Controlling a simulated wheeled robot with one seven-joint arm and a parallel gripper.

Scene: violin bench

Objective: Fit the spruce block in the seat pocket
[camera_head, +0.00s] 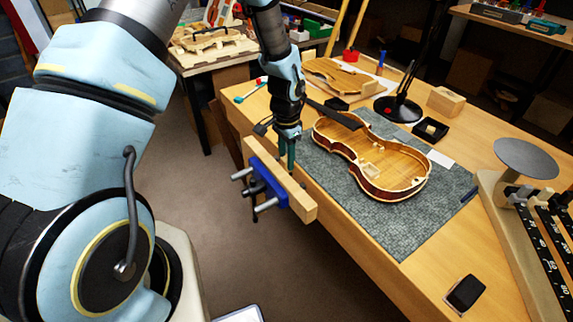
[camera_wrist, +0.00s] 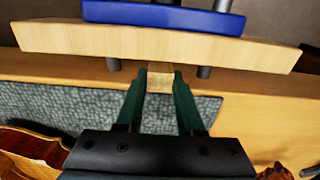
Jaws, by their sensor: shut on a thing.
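My gripper (camera_head: 287,160) points down at the bench's front edge, just behind the wooden jaw of the blue vise (camera_head: 268,184). In the wrist view its two green fingers (camera_wrist: 160,85) are closed on a small pale wood block, the spruce block (camera_wrist: 160,79), whose end shows between the fingertips beside the vise jaw. I cannot tell whether the block touches the vise. In the head view the fingers and vise hide the block. An open violin body (camera_head: 400,180) lies on the grey mat, right of my gripper, with small pale pieces inside. I cannot make out the seat pocket.
The grey mat (camera_head: 415,232) covers the bench's middle. Behind the violin stand a black lamp base (camera_head: 398,109), a black tray (camera_head: 430,130) and a wooden block (camera_head: 446,101). A dark phone-like device (camera_head: 465,293) lies at the front right, near a round grey plate (camera_head: 525,158).

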